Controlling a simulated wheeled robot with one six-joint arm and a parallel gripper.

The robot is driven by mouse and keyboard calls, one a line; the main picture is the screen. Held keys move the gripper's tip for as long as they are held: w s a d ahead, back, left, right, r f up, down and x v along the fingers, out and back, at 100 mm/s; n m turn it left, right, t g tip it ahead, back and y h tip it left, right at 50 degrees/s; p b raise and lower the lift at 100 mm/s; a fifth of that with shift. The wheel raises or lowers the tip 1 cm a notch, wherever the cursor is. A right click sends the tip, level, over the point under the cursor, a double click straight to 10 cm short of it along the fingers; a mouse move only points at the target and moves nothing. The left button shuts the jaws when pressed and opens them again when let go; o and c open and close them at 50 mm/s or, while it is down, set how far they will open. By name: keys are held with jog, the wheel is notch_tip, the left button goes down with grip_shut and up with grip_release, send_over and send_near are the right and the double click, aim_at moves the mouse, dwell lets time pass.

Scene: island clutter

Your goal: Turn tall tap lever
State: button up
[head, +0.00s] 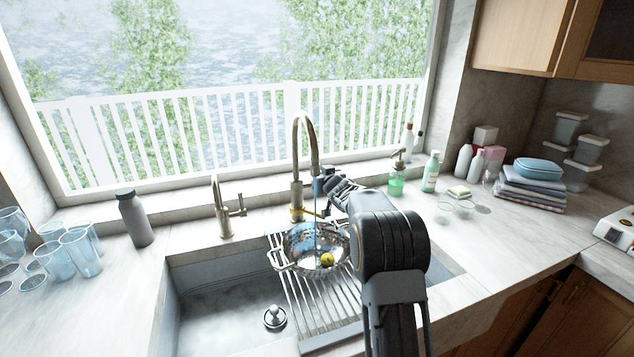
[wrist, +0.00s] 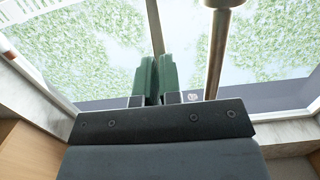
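The tall tap (head: 297,195) stands behind the sink, with a high arched spout. A thin yellowish bar near its base (head: 302,211) may be its lever; my gripper partly hides that area. A bluish streak like running water (head: 316,235) drops from under the spout into a metal colander (head: 287,252). My gripper (head: 322,188) is just right of the tall tap; its tips are hard to make out there. In the wrist view its green fingers (wrist: 157,78) are together with nothing visible between them. A metal tap post (wrist: 217,52) stands to their right, apart from them.
A shorter tap (head: 223,210) stands left of the tall one. The colander, with a yellow item (head: 327,259), sits on a rack (head: 325,300) over the sink (head: 215,310). A green soap bottle (head: 396,185) stands right of my gripper. A dark bottle (head: 135,220) and glasses are left.

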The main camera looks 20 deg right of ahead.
jog(key=shift+o, duration=0.7)
jog(key=f+t+b, duration=0.1)
jog(key=b, duration=0.4)
jog(key=shift+s+f, duration=0.1)
jog(key=shift+s, duration=0.1)
jog(key=t+b, duration=0.1)
jog(key=b, duration=0.4)
jog(key=shift+s+f, duration=0.3)
jog(key=shift+f, duration=0.05)
jog(key=s+f+t+b, duration=0.1)
jog(key=t+b, duration=0.1)
jog(key=b, duration=0.6)
jog(key=shift+f+b, duration=0.15)
jog(key=shift+b, duration=0.25)
jog(key=shift+b, duration=0.35)
